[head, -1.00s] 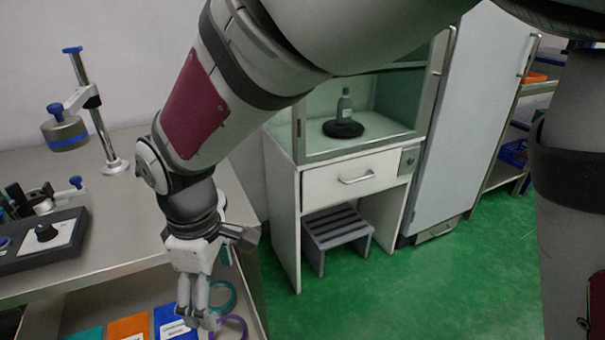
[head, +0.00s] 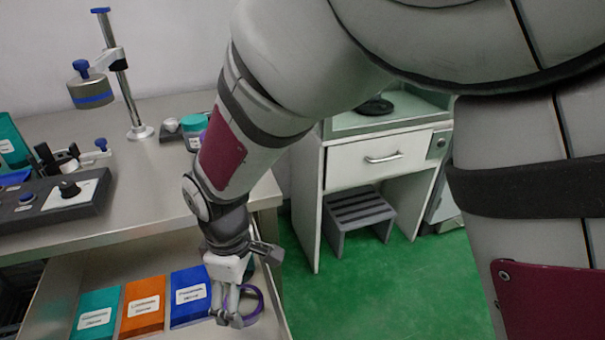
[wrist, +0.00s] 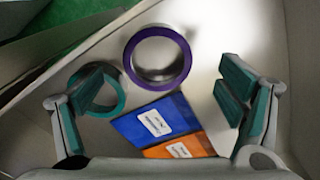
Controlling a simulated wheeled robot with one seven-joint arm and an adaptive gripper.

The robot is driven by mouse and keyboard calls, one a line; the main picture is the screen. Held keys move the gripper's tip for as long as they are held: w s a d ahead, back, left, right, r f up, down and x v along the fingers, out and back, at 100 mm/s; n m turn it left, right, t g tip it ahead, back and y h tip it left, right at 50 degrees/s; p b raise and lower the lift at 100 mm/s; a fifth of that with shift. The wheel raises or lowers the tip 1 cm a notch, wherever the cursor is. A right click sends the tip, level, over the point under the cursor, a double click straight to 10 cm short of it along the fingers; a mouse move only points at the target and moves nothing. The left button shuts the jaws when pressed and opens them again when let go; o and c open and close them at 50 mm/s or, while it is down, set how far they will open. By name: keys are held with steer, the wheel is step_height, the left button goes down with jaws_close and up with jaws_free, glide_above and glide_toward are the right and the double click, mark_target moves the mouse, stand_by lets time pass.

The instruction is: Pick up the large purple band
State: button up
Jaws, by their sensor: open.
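The purple band (head: 260,301) is a ring on the pale floor of the open drawer, right of the blue box and partly behind my gripper. In the wrist view the purple band (wrist: 158,29) shows whole, with a dark grey inside. My gripper (head: 233,319) is over the drawer. In the wrist view my gripper (wrist: 163,82) is open, with its fingers wide apart. The purple band lies beyond the fingertips, between them across the picture. Nothing is held. Whether the fingers touch anything cannot be told.
A teal ring (wrist: 120,92) lies beside the purple band, partly covered by my left finger. Blue (head: 190,309), orange (head: 143,320) and teal (head: 97,323) boxes stand in the drawer (head: 62,290). A metal table (head: 130,190) is above it. Green floor is to the right.

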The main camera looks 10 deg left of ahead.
mark_target(247, 309)
step_height(247, 309, down, 4)
steer(key=shift+w+r+b, duration=0.1)
steer(key=shift+r+b, duration=0.1)
steer(key=shift+b, duration=0.3)
steer(key=shift+r, duration=0.1)
steer(key=c, duration=0.8)
steer(key=shift+r, duration=0.1)
step_height(247, 309, up, 18)
steer(key=p, duration=0.5)
steer(key=shift+r+p, duration=0.6)
steer(key=shift+p, duration=0.15)
